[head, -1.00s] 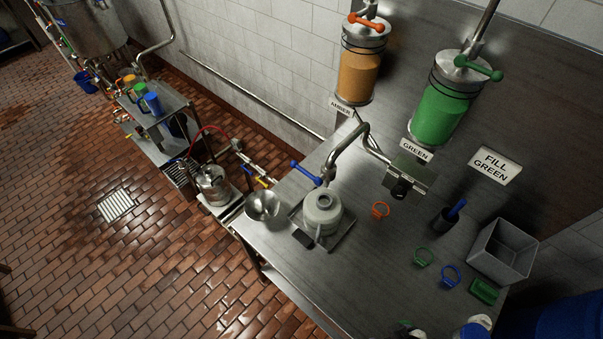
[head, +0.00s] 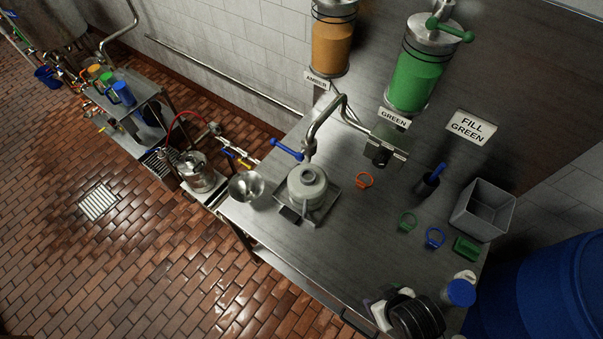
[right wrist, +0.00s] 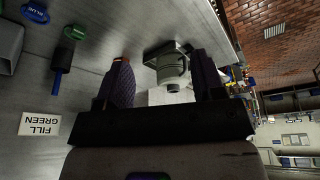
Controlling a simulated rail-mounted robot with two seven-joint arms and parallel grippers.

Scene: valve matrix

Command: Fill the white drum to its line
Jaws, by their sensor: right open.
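The white drum (head: 307,187), a pale squat container with a narrower neck, stands upright on a shallow metal tray (head: 322,212) on the steel bench. A curved metal spout (head: 322,118) with a blue lever handle (head: 287,150) rises behind it. The drum's fill line and contents cannot be made out. My left gripper is not in view.
Amber (head: 332,45) and green (head: 420,78) cylinders hang on the wall near a "FILL GREEN" sign (head: 471,127). A grey bin (head: 484,210) and blue-capped container (head: 460,292) stand farther right.

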